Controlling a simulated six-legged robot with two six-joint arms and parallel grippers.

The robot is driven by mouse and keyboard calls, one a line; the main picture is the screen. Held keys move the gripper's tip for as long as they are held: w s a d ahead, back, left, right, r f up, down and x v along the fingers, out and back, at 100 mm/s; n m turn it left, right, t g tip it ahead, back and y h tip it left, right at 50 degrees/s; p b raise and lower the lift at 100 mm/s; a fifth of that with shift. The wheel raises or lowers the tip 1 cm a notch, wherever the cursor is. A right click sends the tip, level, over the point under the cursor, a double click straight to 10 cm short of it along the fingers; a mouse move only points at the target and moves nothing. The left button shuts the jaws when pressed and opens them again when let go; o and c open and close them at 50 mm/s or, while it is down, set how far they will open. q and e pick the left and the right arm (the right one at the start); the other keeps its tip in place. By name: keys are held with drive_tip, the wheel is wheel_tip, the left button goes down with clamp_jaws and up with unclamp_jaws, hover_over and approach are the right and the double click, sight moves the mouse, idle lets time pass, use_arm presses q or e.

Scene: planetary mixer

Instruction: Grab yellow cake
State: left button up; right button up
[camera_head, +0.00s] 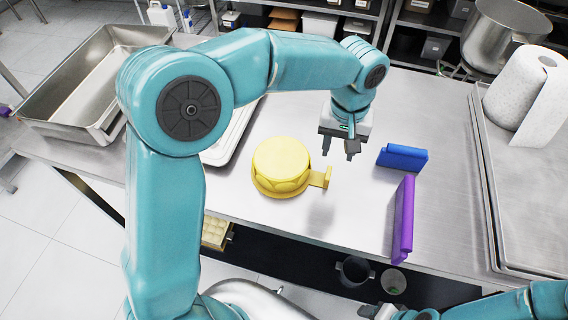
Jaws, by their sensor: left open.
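The yellow cake (281,164) is a round, low shape with a small tab sticking out on its right side. It rests on the metal table, left of the middle. My left gripper (338,153) hangs above the table to the right of the cake, pointing down. Its two fingers are apart with nothing between them. It is close to the cake's tab, and I see a gap between them. My right arm shows only in part at the bottom right, and its gripper cannot be made out clearly.
A blue block (402,157) and a purple block (403,218) stand right of the cake. A white tray (232,135) lies behind my left arm. A metal tray (505,225) and a paper roll (522,86) are at the right. The table's front edge is near; its front middle is clear.

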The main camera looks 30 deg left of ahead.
use_arm(q)
hover_over(328, 174)
drive_tip(key=f, duration=0.5)
drive_tip(key=shift+w+d+f, duration=0.15)
drive_tip(key=shift+d, duration=0.15)
drive_tip(key=shift+w+f, duration=0.1)
drive_tip(key=shift+f, duration=0.2)
drive_tip(key=f, duration=0.1)
drive_tip(key=f+p, duration=0.1)
drive_tip(key=f, duration=0.2)
drive_tip(key=shift+s+a+f+p, duration=0.25)
drive_tip(key=shift+a+p, duration=0.05)
drive_tip(key=shift+a, duration=0.05)
drive_tip(key=shift+w+f, duration=0.1)
drive_tip(key=shift+f, duration=0.05)
drive_tip(key=shift+d, duration=0.1)
drive_tip(key=shift+c, duration=0.3)
drive_tip(key=c, duration=0.5)
clamp_jaws()
